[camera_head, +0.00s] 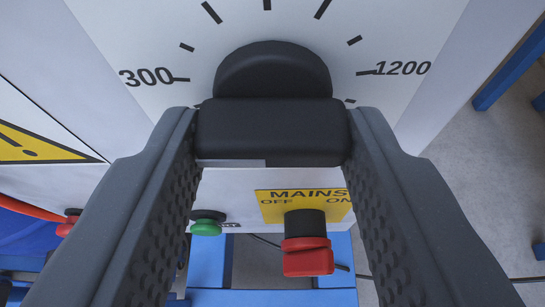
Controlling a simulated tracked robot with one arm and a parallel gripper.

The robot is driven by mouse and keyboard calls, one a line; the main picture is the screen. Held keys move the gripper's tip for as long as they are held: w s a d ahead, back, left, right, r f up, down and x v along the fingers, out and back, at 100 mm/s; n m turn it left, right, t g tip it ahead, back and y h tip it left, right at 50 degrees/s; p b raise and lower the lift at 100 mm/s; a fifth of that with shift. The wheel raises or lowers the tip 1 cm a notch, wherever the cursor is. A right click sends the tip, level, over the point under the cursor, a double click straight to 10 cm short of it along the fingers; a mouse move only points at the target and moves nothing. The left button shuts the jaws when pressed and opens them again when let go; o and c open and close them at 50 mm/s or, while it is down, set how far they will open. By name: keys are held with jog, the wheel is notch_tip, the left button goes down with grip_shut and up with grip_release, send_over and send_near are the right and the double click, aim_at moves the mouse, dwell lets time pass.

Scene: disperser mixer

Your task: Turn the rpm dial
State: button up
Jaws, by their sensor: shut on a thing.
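The rpm dial (272,130) is a black knob with a thick grip bar, on a light panel with scale marks. The numbers 300 and 1200 show to its left and right. My gripper (272,140) is shut on the grip bar, with one finger at each end of it. The fingers are grey with dimpled inner faces. The bar lies about level across the picture. The lower part of the dial face is hidden behind the bar and my fingers, and I cannot see a pointer.
Below the dial are a red MAINS switch (308,250) on a yellow OFF/ON label (270,206) and a green button (206,226). A red button (68,224) and a yellow warning sign (35,145) are at the left. Blue frame parts (512,70) stand at the right above grey floor.

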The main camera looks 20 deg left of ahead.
jog(key=m+y+p, duration=0.1)
jog(key=m+p, duration=0.1)
jog(key=p, duration=0.1)
jog(key=shift+d+r+y+p, duration=0.1)
jog(key=shift+d+y+p, duration=0.05)
jog(key=shift+y+p, duration=0.2)
jog(key=shift+m+y, duration=0.55)
jog(key=shift+m, duration=0.25)
jog(key=m+y, duration=0.1)
jog(key=m, duration=0.2)
jog(key=shift+f+y+b, duration=0.35)
jog(key=shift+y, duration=0.05)
jog(key=shift+d+r+m+y+b, duration=0.1)
jog(key=shift+m+y+b, duration=0.3)
jog(key=shift+m+b, duration=0.3)
jog(key=shift+m, duration=0.3)
jog(key=o, duration=1)
jog(key=shift+w, duration=0.1)
